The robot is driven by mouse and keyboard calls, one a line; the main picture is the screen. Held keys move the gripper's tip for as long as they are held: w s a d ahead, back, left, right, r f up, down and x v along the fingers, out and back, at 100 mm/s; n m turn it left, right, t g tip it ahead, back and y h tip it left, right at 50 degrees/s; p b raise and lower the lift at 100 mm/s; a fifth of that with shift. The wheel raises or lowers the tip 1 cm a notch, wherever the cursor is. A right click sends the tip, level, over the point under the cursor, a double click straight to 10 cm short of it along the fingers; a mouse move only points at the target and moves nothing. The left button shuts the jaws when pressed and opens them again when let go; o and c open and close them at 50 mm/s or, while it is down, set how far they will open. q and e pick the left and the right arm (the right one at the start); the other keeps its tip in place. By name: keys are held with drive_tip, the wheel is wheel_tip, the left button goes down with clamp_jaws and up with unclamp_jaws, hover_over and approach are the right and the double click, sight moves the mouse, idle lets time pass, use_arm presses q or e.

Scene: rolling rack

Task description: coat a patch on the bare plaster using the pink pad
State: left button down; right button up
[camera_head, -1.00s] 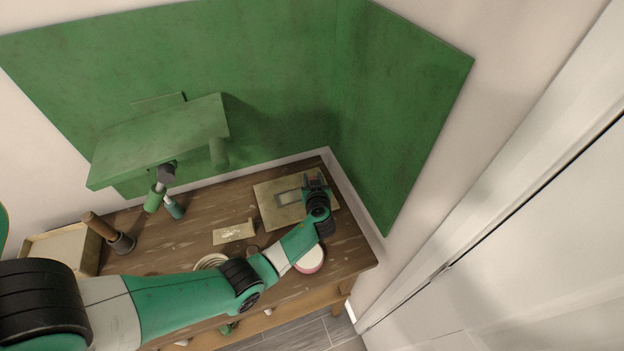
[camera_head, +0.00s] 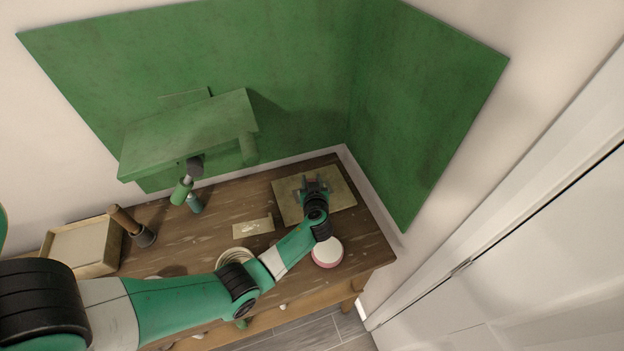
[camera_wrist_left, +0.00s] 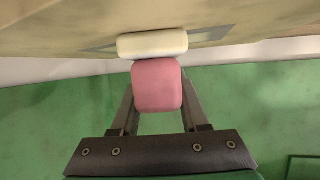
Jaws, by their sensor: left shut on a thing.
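The plaster board (camera_head: 342,196) is a tan rectangle lying at the right end of the wooden bench. My left gripper (camera_head: 313,185) is over its middle. In the left wrist view the gripper's fingers are shut on the pink pad (camera_wrist_left: 157,85), a pink block with a cream face (camera_wrist_left: 152,44) turned to the board. The cream face lies over a grey rectangular patch (camera_wrist_left: 207,35) whose ends show on both sides of it. I cannot tell whether the face touches the board. In the head view the pad is mostly hidden by the gripper.
A round pink tub with a white top (camera_head: 327,252) stands right of my left forearm. A small pale plate with white smears (camera_head: 253,228) lies left of the board. A mallet (camera_head: 132,226), a tray (camera_head: 84,246) and a green shelf (camera_head: 190,133) are further left. Green panels back the bench.

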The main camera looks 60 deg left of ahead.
use_arm(q)
drive_tip(key=r+p, duration=0.1)
drive_tip(key=r, duration=0.2)
drive_tip(key=shift+w, duration=0.2)
wheel_tip(320, 180, up, 5)
drive_tip(key=p, duration=0.5)
use_arm(e)
wheel_tip(320, 180, up, 7)
drive_tip(key=shift+d+r+h, duration=0.2)
drive_tip(key=shift+h, duration=0.1)
use_arm(q)
drive_tip(key=shift+t, duration=0.3)
